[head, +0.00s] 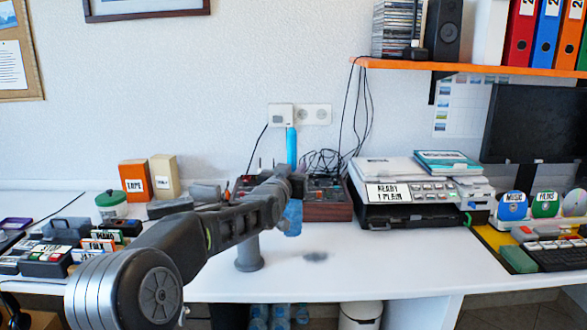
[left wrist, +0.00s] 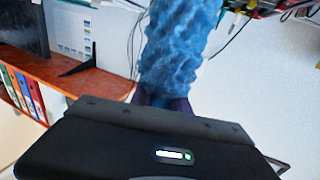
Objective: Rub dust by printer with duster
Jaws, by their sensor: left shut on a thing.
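The duster has a light blue handle (head: 291,147) that points up and a fluffy blue head (head: 293,218) that hangs below my left gripper (head: 291,185). My left gripper is shut on the duster, though the arm hides part of the grip. In the left wrist view the fluffy head (left wrist: 180,45) fills the upper middle, beyond the dark fingers. A grey dust patch (head: 315,256) lies on the white desk, below and slightly right of the duster head, which appears above it. The printer (head: 410,192) stands right of the duster. My right gripper is not in view.
A dark red device with knobs (head: 328,210) and loose cables stand behind the duster. An orange shelf (head: 455,68) hangs above the printer. Boxes and a jar (head: 111,206) stand at the left. The white desk (head: 370,265) is clear around the dust.

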